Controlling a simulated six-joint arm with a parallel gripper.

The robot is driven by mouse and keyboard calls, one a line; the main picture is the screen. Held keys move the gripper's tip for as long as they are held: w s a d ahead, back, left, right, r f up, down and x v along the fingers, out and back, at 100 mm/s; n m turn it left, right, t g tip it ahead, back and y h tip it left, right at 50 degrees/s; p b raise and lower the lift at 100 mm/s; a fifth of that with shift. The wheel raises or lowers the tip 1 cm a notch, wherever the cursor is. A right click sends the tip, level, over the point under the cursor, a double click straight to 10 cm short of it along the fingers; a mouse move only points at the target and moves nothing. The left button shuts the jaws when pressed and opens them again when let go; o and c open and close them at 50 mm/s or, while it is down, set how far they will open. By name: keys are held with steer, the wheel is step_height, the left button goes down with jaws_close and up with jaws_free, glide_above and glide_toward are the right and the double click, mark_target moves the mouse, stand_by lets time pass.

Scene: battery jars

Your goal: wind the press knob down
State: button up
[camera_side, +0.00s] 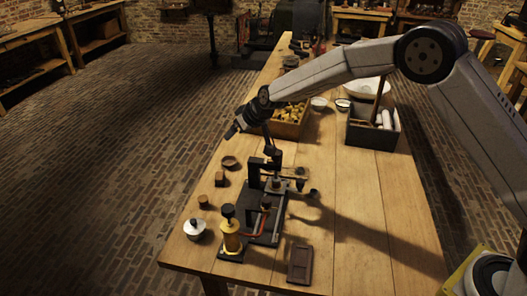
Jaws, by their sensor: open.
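A dark press (254,174) stands on a dark base plate (264,226) near the front of the wooden table. Its top, where a knob would sit, is small, dark and partly covered by my gripper, so I cannot make the knob out clearly. My gripper (270,150) hangs down over the press top, open. I cannot tell whether its fingers touch anything. A brass jar (232,238) with a black knob-like top (228,210) stands at the left front of the plate. A red bent piece (254,228) lies beside it.
A white lidded pot (195,229), small brown pieces (221,179) and a round dish (229,162) line the left edge. A dark tray (300,264) lies in front. A box of yellow pieces (287,128) and a dark crate (370,137) stand behind. The table's right front is clear.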

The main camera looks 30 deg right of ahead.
steer(key=s+d+r+n+g+h, duration=0.2)
steer(key=s+d+r+g+h, duration=0.15)
steer(key=d+g, duration=0.55)
steer(key=t, duration=0.1)
glide_toward(277, 157)
steer(key=shift+w+d+f+y, duration=0.45)
steer(key=shift+w+d+f, duration=0.15)
steer(key=shift+d+f, duration=0.25)
steer(key=shift+f, duration=3.75)
jaws_close()
